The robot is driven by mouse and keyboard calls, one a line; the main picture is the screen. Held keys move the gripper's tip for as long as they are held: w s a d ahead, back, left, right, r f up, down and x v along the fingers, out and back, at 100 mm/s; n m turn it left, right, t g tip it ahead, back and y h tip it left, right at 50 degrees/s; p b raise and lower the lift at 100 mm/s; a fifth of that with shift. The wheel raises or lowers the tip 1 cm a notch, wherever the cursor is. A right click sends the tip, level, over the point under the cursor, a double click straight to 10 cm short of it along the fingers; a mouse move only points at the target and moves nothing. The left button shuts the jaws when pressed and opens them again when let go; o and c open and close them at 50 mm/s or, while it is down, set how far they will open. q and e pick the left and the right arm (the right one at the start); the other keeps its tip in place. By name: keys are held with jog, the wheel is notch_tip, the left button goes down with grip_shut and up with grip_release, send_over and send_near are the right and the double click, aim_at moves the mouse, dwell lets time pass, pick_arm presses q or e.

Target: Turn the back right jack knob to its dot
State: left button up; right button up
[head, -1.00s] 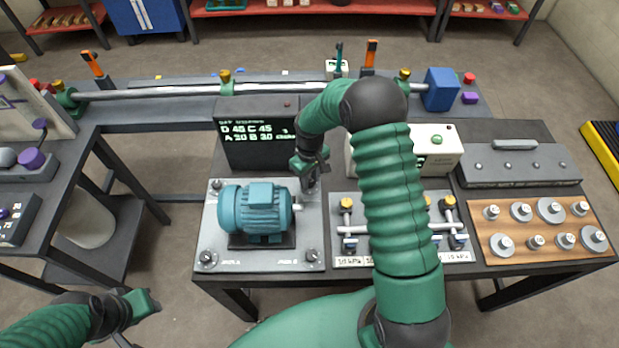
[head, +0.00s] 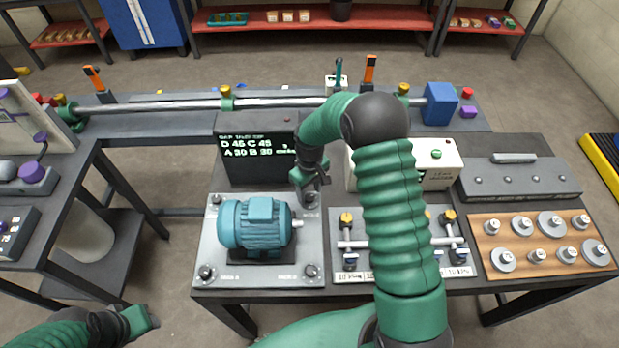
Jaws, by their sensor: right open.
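The blue motor (head: 256,226) sits on a pale grey plate (head: 222,281) with a jack knob at each corner. The back right jack knob (head: 311,198) is partly hidden under my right gripper (head: 313,188), which reaches down to it from above. This gripper is open; I cannot tell whether its fingers touch the knob. The knob's dot cannot be made out. The front right (head: 311,271), front left (head: 206,272) and back left (head: 215,199) knobs are uncovered. My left gripper (head: 148,316) is at the lower left, away from the bench; its jaws are unclear.
A dark display (head: 255,165) stands behind the plate, showing D 45, C 45, A 30, B 30. Right of the plate are a clamp rack (head: 348,245), partly behind my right arm, and a wooden board (head: 510,262) with several weights. A long shaft (head: 160,105) lies behind.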

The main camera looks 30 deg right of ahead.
aim_at(310, 196)
notch_tip(310, 196, up, 16)
jog(key=shift+f+b, duration=0.2)
jog(key=shift+b, duration=0.15)
